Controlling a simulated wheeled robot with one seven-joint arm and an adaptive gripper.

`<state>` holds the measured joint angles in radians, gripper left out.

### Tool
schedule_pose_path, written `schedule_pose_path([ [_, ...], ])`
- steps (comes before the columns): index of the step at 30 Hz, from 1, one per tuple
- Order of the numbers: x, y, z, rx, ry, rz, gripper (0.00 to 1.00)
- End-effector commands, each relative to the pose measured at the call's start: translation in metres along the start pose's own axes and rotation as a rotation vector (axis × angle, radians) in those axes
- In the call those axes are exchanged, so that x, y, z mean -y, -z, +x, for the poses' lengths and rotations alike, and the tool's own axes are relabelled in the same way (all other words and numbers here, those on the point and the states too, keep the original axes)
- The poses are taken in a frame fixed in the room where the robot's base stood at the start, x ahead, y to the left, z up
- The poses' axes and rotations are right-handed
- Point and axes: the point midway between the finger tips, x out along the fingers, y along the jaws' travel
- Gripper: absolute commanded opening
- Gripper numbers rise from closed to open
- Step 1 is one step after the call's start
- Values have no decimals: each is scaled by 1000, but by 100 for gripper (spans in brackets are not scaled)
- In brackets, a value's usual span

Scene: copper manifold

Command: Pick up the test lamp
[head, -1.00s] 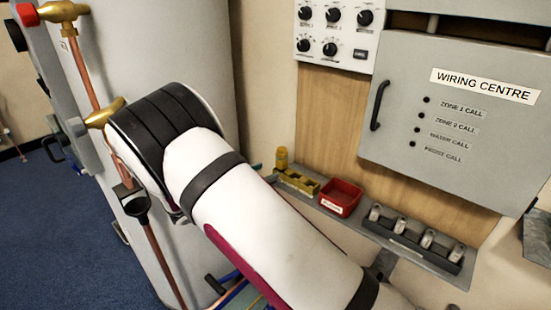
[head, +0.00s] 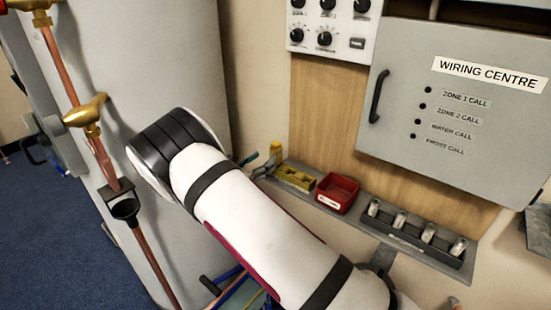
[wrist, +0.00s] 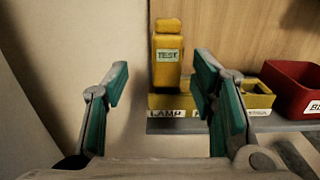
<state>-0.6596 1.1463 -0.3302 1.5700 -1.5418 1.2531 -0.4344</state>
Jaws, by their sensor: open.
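The test lamp (wrist: 167,58) is a yellow upright block with a green "TEST" label. It stands in the yellow holder marked "LAMP" (wrist: 180,101) in the wrist view. In the head view the lamp (head: 276,151) shows at the left end of the grey shelf. My gripper (wrist: 162,78) is open and empty, with one teal-padded finger on each side of the lamp in the picture. The lamp appears beyond the fingertips, nearer the right finger; the exact gap cannot be told. In the head view my gripper (head: 259,165) is mostly hidden behind my arm.
A red bin (head: 338,193) stands on the shelf right of the holder, then a grey rack (head: 412,236) with several metal cylinders. The wiring centre cabinet (head: 455,120) and a knob panel (head: 328,30) are above. A large grey cylinder (head: 180,60) and copper pipes are at left.

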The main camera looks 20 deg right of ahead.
Motion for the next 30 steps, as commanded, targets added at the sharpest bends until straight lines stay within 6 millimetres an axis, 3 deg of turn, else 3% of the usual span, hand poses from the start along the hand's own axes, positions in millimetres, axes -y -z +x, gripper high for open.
schedule_pose_path([
  [10, 8, 0, 43, 0, 3, 0, 52],
  [19, 8, 0, 50, 0, 1, 1, 52],
  [26, 8, 0, 50, 0, 1, 1, 0],
  [30, 7, 0, 50, 1, 1, 1, 0],
])
